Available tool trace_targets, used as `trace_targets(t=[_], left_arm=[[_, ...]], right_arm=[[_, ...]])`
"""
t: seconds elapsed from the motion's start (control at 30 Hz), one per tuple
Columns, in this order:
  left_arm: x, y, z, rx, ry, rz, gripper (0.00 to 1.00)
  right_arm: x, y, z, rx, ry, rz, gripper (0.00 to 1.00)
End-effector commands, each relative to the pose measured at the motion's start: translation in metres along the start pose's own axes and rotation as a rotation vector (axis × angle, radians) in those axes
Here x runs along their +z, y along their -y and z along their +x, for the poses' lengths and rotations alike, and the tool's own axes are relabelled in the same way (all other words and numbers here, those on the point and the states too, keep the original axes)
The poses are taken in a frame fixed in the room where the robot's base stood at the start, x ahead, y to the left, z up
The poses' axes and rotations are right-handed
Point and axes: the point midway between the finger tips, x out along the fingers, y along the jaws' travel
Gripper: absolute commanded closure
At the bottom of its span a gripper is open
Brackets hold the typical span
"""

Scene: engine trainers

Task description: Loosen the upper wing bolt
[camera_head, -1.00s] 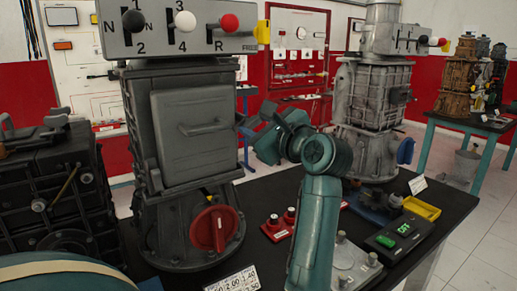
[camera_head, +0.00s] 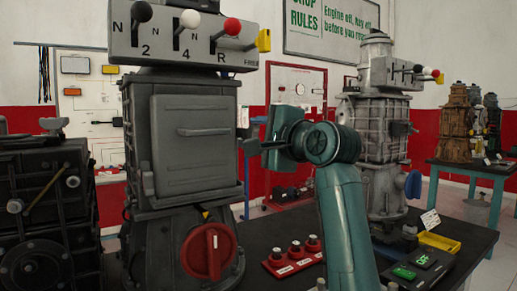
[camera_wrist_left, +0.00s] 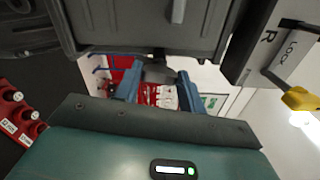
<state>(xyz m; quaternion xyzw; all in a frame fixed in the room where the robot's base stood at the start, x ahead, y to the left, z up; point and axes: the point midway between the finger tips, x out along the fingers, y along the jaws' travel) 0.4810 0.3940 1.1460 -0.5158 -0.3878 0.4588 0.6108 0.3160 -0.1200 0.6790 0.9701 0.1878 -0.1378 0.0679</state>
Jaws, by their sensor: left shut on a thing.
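The grey gearbox housing (camera_head: 190,190) stands at the left of the head view, with a flat cover and a handle on its front. At its right side, at cover height, is a small dark wing bolt (camera_head: 251,147). My left gripper (camera_head: 262,148) reaches it from the right. In the left wrist view the blue fingers of my left gripper (camera_wrist_left: 158,78) stand on both sides of the dark wing bolt (camera_wrist_left: 160,70), close below the cover edge. The left gripper is shut on it. The fingers partly hide the bolt. My right gripper is not in view.
A lever box (camera_head: 185,40) with black, white and red knobs and a yellow tab tops the housing. A red round knob (camera_head: 208,251) is low on its front. Red buttons (camera_head: 293,254) sit on the bench at right. A second gearbox (camera_head: 383,150) stands behind my arm.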

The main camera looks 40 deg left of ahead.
Motion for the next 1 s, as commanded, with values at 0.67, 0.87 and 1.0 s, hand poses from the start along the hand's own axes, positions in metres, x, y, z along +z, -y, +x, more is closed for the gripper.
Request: trace_targets(t=[0.67,0.87,1.0], left_arm=[[0.0003,-0.0007,0.0003,0.001,0.001,-0.187,0.83],[0.0002,-0.0006,0.0003,0.001,0.0,-0.187,0.83],[0.0002,-0.0006,0.0003,0.001,0.0,-0.187,0.53]], right_arm=[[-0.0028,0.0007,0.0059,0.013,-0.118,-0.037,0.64],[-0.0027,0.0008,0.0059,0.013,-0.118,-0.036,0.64],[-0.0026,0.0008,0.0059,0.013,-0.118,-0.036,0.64]])
